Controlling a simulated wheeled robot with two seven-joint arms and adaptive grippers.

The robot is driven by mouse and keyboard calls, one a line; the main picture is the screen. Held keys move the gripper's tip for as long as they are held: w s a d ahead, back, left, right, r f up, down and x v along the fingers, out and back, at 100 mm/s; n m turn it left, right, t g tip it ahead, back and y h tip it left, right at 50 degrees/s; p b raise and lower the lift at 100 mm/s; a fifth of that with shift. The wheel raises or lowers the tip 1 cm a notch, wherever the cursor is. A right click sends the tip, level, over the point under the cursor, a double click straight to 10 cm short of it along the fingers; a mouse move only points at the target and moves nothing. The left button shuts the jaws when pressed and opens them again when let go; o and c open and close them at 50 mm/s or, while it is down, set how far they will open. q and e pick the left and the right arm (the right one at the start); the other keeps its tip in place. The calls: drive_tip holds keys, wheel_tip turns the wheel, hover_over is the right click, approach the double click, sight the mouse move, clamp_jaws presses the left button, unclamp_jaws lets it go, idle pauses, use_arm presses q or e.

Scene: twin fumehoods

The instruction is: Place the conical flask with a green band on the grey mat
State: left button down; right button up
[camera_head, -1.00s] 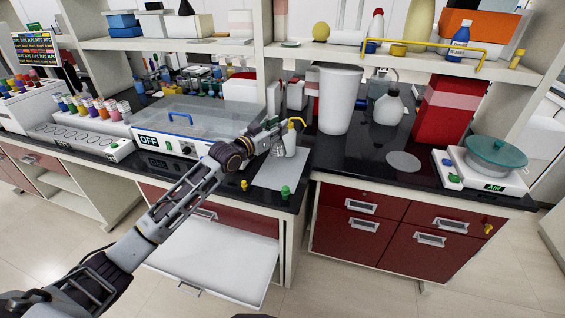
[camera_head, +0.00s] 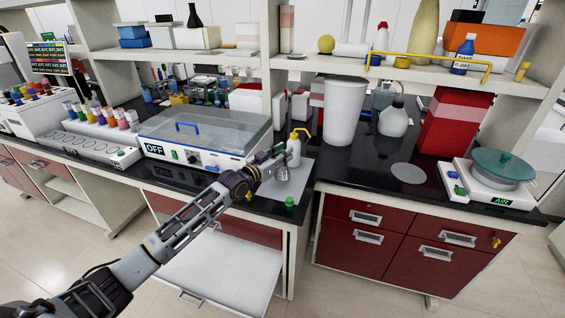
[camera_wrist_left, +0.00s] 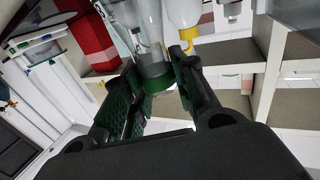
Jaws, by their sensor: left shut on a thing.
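My left gripper (camera_head: 276,158) is over the grey mat (camera_head: 291,187) on the black bench. It is shut on the conical flask (camera_head: 282,173), a small clear glass vessel. In the left wrist view the flask's green band (camera_wrist_left: 157,82) sits between the two fingers (camera_wrist_left: 158,88). The flask appears over the mat; I cannot tell whether its base touches it. A white wash bottle (camera_head: 294,152) with a yellow top stands close behind the flask and also shows in the left wrist view (camera_wrist_left: 184,14). My right gripper is not in view.
A hotplate-like box with a clear lid (camera_head: 205,128) stands left of the mat. A tall white bin (camera_head: 344,110) stands behind it to the right. A green stopper (camera_head: 290,203) is at the mat's front edge. An open white drawer (camera_head: 220,272) juts out below.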

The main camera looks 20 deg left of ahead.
use_arm(q)
drive_tip(key=shift+f, duration=1.8)
drive_tip(key=shift+f, duration=0.15)
drive_tip(key=c, duration=1.1)
unclamp_jaws()
drive_tip(key=shift+c, duration=0.2)
drive_tip(key=v, duration=1.2)
